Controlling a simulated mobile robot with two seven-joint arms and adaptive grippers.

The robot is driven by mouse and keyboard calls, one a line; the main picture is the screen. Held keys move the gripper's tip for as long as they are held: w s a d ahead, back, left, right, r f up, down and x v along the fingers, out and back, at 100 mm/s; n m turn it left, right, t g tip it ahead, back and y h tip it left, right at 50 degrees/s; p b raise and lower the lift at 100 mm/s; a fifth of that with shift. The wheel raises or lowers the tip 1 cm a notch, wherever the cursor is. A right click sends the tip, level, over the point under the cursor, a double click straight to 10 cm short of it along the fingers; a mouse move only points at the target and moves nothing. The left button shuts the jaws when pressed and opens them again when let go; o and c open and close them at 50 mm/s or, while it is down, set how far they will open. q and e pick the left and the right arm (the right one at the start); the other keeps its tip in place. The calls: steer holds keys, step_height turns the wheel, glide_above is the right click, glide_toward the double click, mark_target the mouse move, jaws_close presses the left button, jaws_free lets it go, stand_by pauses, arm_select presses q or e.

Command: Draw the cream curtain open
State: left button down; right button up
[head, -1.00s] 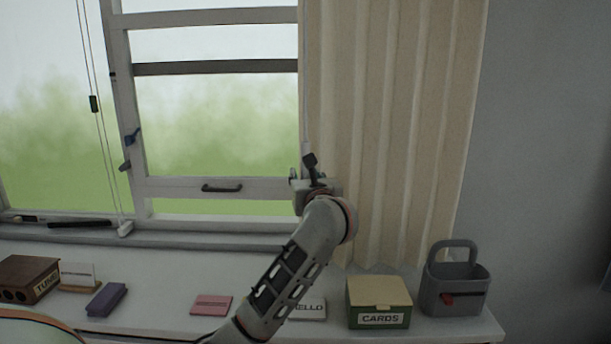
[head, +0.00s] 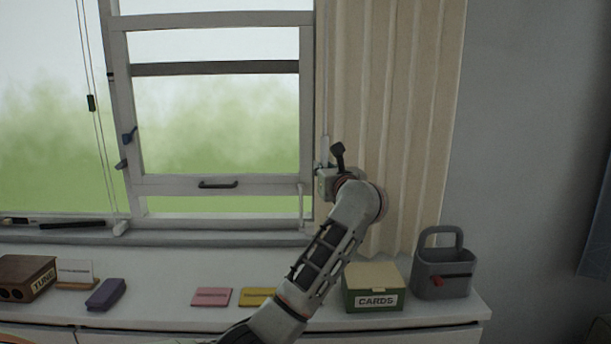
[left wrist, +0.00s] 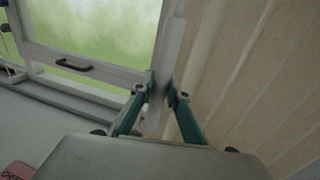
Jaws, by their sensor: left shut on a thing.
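The cream curtain (head: 400,110) hangs in folds at the right of the window, its left edge just past the sash's right side. A thin pale wand (head: 324,95) hangs along that edge. My left gripper (head: 322,167) is at the lower part of the wand, shut on it, and the arm partly covers the jaws in the head view. In the left wrist view the wand (left wrist: 173,45) runs down between the green fingers (left wrist: 158,103), and the curtain (left wrist: 245,75) fills the right side. My right gripper is not in view.
On the sill stand a cards box (head: 374,287), a grey caddy (head: 443,270), a pink card (head: 211,297), a yellow card (head: 258,296), a purple block (head: 106,294) and a brown box (head: 25,276). Bare wall (head: 520,130) lies right of the curtain.

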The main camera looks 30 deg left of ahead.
arm_select(q)
steer(key=d, duration=0.1)
steer(key=w+d, duration=0.1)
steer(key=shift+w+d+r, duration=0.1)
steer(key=shift+w+d, duration=0.15)
steer(key=shift+d, duration=0.1)
steer(key=c, duration=2)
jaws_free()
steer(key=shift+o, duration=0.4)
steer(key=shift+w+d, duration=0.2)
steer(key=shift+s+a, duration=0.1)
steer(key=v, duration=1.2)
